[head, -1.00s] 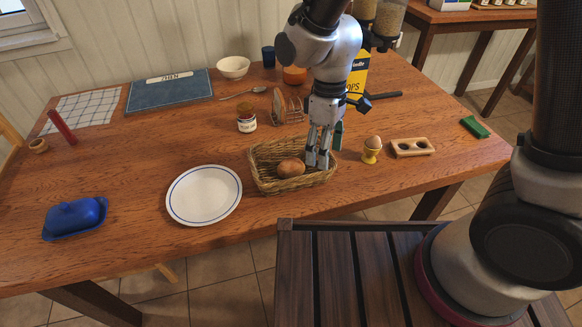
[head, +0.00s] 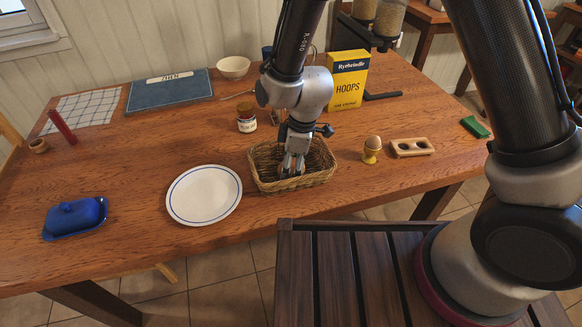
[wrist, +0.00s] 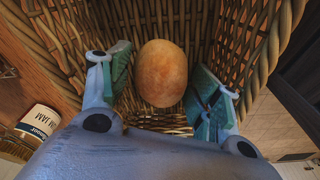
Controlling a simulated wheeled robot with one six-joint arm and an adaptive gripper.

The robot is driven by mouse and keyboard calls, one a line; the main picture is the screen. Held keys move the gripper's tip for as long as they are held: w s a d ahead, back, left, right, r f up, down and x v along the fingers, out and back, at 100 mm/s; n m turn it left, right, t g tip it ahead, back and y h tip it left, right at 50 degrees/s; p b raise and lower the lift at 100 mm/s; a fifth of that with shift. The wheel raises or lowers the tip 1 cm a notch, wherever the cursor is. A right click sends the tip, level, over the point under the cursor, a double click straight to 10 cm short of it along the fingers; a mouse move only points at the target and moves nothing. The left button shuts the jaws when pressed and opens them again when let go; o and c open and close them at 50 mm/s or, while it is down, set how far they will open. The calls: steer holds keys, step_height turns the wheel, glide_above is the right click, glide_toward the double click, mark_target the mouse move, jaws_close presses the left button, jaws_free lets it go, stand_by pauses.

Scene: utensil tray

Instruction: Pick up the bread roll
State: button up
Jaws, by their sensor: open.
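The bread roll (wrist: 161,73) is a golden-brown oval lying in the wicker basket (head: 322,178). In the wrist view it sits between the two fingers of my gripper (wrist: 163,90), with a gap on the right and a smaller one on the left. In the head view my gripper (head: 291,170) points down inside the basket, its fingers low near the basket floor. The gripper is open and holds nothing. In the head view the roll is hidden behind the fingers. The basket's woven walls (wrist: 255,40) rise around the roll and fingers in the wrist view.
A white plate (head: 204,195) lies left of the basket. An egg in a yellow cup (head: 371,152) and a wooden egg holder (head: 411,147) stand to the right. A jam jar (head: 246,119) stands behind. A blue butter dish (head: 75,217) is far left.

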steer(key=c, duration=0.6)
steer(key=shift+o, duration=0.2)
